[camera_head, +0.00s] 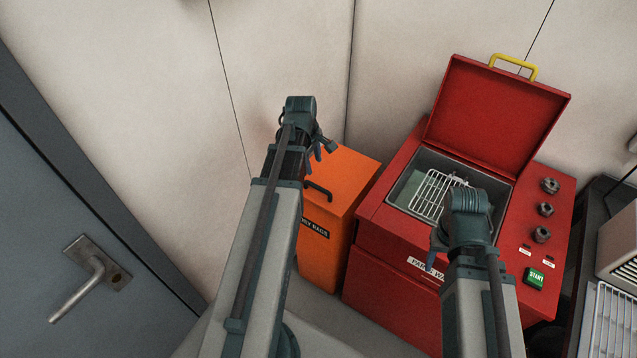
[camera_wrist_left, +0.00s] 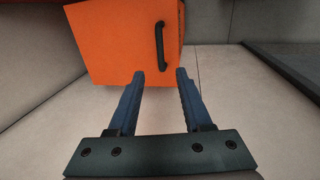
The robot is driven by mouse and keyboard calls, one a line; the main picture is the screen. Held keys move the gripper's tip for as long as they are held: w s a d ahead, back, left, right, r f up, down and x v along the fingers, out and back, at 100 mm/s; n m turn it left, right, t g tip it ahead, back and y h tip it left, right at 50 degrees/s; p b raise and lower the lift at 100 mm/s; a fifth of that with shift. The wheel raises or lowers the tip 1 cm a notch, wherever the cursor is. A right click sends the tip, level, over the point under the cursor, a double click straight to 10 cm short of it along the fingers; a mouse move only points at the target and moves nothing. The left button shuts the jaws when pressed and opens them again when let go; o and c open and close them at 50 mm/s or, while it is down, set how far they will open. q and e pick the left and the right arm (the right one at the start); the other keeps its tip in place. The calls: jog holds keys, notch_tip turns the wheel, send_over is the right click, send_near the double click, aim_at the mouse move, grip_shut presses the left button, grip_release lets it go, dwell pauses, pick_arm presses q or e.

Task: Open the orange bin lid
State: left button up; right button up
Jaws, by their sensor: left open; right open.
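The orange bin (camera_head: 325,240) stands on the floor against the wall, left of the red machine. Its lid (camera_head: 350,175) lies flat and closed on top, with a dark handle (camera_head: 318,190) at the front edge. In the left wrist view the orange bin (camera_wrist_left: 115,45) fills the upper left, and the black handle (camera_wrist_left: 161,46) shows beyond the fingertips. My left gripper (camera_wrist_left: 160,72) is open and empty, with the handle apart from and ahead of its fingers. In the head view my left arm covers part of the bin. My right gripper (camera_head: 436,258) is open in front of the red machine.
The red machine (camera_head: 400,280) stands right of the bin with its lid (camera_head: 500,110) raised and a wire basket (camera_head: 432,195) inside. A grey door (camera_head: 60,200) with a lever handle is at the left. A dark bench (camera_head: 595,215) stands at the right.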

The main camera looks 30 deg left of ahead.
aim_at(319, 188)
pick_arm(q)
jog(key=w+f+b, duration=0.1)
jog(key=f+b, duration=0.8)
jog(key=w+f+b, duration=0.1)
jog(key=f+b, duration=0.3)
jog(key=shift+w+d+f+b, duration=0.2)
jog(key=shift+w+f+b, duration=0.1)
jog(key=shift+w+f, duration=0.05)
grip_shut()
jog(key=shift+r, duration=0.1)
dwell(1.1)
